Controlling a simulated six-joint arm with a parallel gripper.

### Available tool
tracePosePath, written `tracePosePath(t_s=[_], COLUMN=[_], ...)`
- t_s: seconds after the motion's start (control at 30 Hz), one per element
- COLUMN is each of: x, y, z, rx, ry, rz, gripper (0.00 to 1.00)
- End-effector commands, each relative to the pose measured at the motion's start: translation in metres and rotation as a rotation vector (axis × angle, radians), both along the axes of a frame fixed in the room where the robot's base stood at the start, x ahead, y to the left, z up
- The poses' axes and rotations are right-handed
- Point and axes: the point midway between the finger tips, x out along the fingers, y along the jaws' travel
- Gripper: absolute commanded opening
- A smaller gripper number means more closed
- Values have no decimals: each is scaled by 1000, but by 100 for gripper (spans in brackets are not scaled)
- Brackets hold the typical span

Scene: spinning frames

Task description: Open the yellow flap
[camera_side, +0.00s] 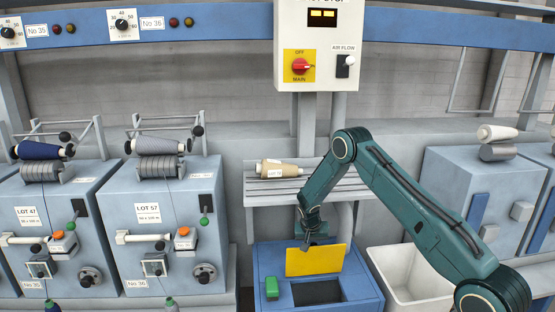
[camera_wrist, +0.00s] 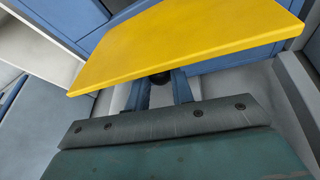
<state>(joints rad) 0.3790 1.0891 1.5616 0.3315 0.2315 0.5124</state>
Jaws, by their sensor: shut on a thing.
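The yellow flap (camera_side: 315,261) stands raised and tilted up on the blue box (camera_side: 263,262) in the side view. A dark opening (camera_side: 318,291) shows in the box top in front of it. My gripper (camera_side: 315,240) is at the flap's upper edge. In the wrist view the flap (camera_wrist: 185,40) fills the upper middle. My gripper's fingers (camera_wrist: 158,88) reach under its near edge, shut on a small dark knob (camera_wrist: 160,78) of the flap. The knob is mostly hidden by the flap and fingers.
A green block or switch (camera_side: 272,287) is on the box top, left of the opening. A white bin (camera_side: 410,278) stands to the right of the box. A shelf with a tan yarn cone (camera_side: 283,169) is behind the gripper. Blue spinning units (camera_side: 165,225) stand at the left.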

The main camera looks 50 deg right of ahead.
Motion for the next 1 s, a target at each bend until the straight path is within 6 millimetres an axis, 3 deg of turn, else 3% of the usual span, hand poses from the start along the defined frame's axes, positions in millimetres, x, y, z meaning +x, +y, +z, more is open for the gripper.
tracePosePath(t_s=[0.07, 0.1, 0.2, 0.67, 1.0], x=[5, 5, 4, 2, 0], y=[-3, -3, -3, 0, 12], z=[5, 5, 4, 7, 37], rx=[-11, -11, -10, -5, -7], ry=[-16, -17, -15, -8, -11], rz=[0, -1, 0, 1, 2], gripper=[0, 29, 45, 45, 45])
